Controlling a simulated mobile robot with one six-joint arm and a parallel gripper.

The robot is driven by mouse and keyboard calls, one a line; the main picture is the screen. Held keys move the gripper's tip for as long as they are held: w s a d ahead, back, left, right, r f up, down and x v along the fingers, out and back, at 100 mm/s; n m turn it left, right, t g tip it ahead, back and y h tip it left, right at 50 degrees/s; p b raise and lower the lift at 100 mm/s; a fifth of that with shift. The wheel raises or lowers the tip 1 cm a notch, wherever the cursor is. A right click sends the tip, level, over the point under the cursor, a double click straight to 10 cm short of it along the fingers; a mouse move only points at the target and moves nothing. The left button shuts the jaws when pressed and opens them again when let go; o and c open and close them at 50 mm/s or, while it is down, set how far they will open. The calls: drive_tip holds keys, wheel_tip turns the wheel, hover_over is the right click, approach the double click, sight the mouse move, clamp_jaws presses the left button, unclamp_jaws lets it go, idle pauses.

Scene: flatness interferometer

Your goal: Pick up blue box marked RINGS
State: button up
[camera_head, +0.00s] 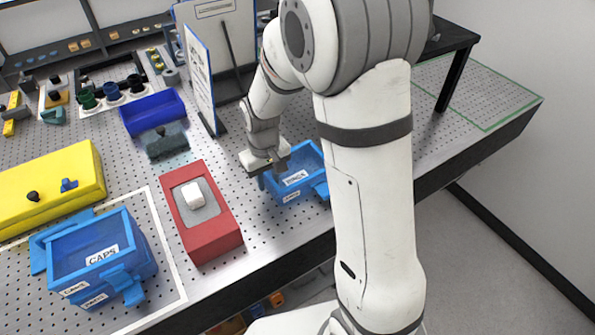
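A blue open box with a white label (310,158) stands on the perforated bench, right of the red block. Its label appears to read RINGS, though the print is small. My gripper (268,176) is at the left side of this box, low and near its rim. Part of the box's right side is hidden behind my arm. The fingers are small and dark here, so I cannot tell whether they are open, shut or touching the box. A second blue box marked CAPS (100,255) stands at the front left, inside a white outline.
A red block (215,236) with a white button stands just left of my gripper. A yellow case (55,185), a dark blue tray (150,112) and an upright white board (200,75) stand farther left and back. The green-outlined bench area (480,95) at right is mostly clear.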

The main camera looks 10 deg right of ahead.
drive_tip(key=shift+c, duration=0.3)
clamp_jaws()
idle(0.3)
